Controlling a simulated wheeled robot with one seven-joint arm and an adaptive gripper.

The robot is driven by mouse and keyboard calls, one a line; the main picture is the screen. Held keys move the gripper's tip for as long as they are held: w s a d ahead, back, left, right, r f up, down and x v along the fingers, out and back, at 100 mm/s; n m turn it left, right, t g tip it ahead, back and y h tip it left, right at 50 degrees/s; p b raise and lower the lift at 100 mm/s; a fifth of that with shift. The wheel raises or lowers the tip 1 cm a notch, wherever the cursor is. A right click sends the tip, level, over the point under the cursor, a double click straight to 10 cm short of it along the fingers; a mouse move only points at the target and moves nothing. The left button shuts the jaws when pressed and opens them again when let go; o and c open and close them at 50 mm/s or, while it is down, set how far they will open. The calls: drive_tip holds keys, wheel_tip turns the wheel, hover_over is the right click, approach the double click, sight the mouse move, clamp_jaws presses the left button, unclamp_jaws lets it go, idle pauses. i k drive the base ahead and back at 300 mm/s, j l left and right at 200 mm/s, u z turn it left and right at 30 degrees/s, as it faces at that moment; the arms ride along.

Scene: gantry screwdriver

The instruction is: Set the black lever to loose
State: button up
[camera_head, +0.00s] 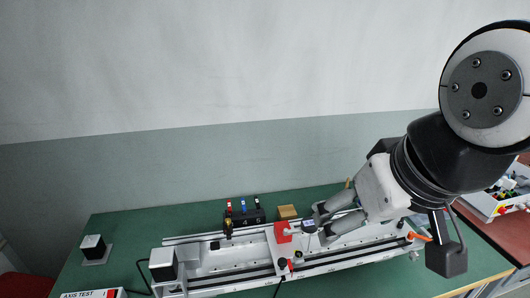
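The gantry (222,282) is a long light-metal rail assembly lying across the green table, with a red-and-white carriage (283,232) near its middle. My gripper (318,221) reaches in from the right, and its fingers point left, close to the right side of the carriage. A small part with a display (308,225) shows at the fingertips. Whether the fingers touch or hold it is not clear. I cannot make out the black lever for certain; small dark parts (290,266) show low on the carriage, and my gripper may hide others.
A black holder (243,217) with small red, blue and black-topped items stands behind the rail, beside a wooden block (288,212). A yellow-black screwdriver (228,228) stands near the rail. A black-topped box (94,247) is at left. Green table (130,225) is bare between.

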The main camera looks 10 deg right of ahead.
sight(400, 224)
drive_tip(key=z, duration=1.05)
drive_tip(key=i+j+z, duration=0.15)
drive_tip(key=z, duration=0.3)
